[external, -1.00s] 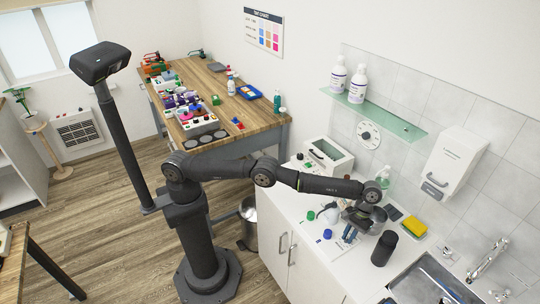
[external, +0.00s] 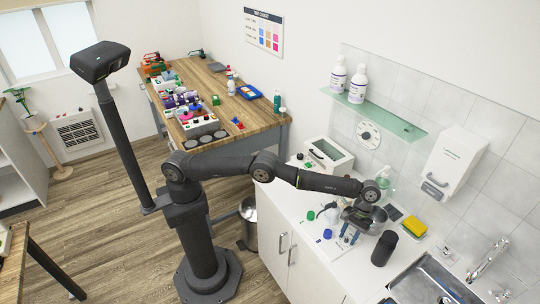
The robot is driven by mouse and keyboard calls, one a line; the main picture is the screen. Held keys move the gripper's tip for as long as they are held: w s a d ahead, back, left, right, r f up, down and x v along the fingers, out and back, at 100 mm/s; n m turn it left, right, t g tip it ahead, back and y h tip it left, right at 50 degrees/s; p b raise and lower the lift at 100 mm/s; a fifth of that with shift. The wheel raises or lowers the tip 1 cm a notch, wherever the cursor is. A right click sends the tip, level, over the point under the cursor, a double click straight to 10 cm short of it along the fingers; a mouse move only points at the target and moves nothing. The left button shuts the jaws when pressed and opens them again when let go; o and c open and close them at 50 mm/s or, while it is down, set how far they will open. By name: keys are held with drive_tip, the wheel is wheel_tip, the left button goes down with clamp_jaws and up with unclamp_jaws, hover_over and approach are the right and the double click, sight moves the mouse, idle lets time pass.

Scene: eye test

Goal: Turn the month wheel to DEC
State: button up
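A round white dial (external: 368,135) with a dark centre and marks around its rim is on the tiled wall below the glass shelf. It may be the month wheel; its marks are too small to read. My gripper (external: 349,236) points down over the white counter, below and to the left of the dial and well apart from it. Its two fingers show with a small gap between them, and I see nothing held. A metal bowl-like shape (external: 376,217) is partly hidden behind my wrist.
A dark cylinder (external: 384,248), a yellow sponge (external: 414,227) and a sink (external: 425,283) are to the right. Green and blue caps (external: 327,234) lie left of my gripper. A white case (external: 328,154) stands behind. The glass shelf (external: 385,117) with bottles juts out above the dial.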

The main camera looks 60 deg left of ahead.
drive_tip(key=n+h, duration=0.1)
drive_tip(key=n, duration=0.3)
drive_tip(key=shift+s+a+n+t+h, duration=0.1)
drive_tip(key=shift+a+n+t+h, duration=0.1)
drive_tip(key=shift+n+t+h, duration=0.15)
drive_tip(key=n, duration=0.2)
drive_tip(key=n+t+h, duration=0.1)
drive_tip(key=n, duration=0.2)
drive_tip(key=shift+s+a+t, duration=0.15)
drive_tip(key=shift+s+t, duration=0.05)
drive_tip(key=shift+t, duration=0.05)
drive_tip(key=n+t, duration=0.1)
drive_tip(key=n, duration=0.4)
drive_tip(key=shift+s+t+h, duration=0.2)
drive_tip(key=shift+t+h, duration=0.15)
drive_tip(key=shift+t, duration=0.05)
drive_tip(key=n+t, duration=0.1)
drive_tip(key=n, duration=0.3)
drive_tip(key=shift+s, duration=0.15)
drive_tip(key=v, duration=1.7)
drive_tip(key=shift+s+r, duration=0.2)
drive_tip(key=shift+s, duration=0.05)
drive_tip(key=x, duration=1.7)
drive_tip(key=shift+w+f, duration=0.2)
drive_tip(key=shift+w, duration=0.1)
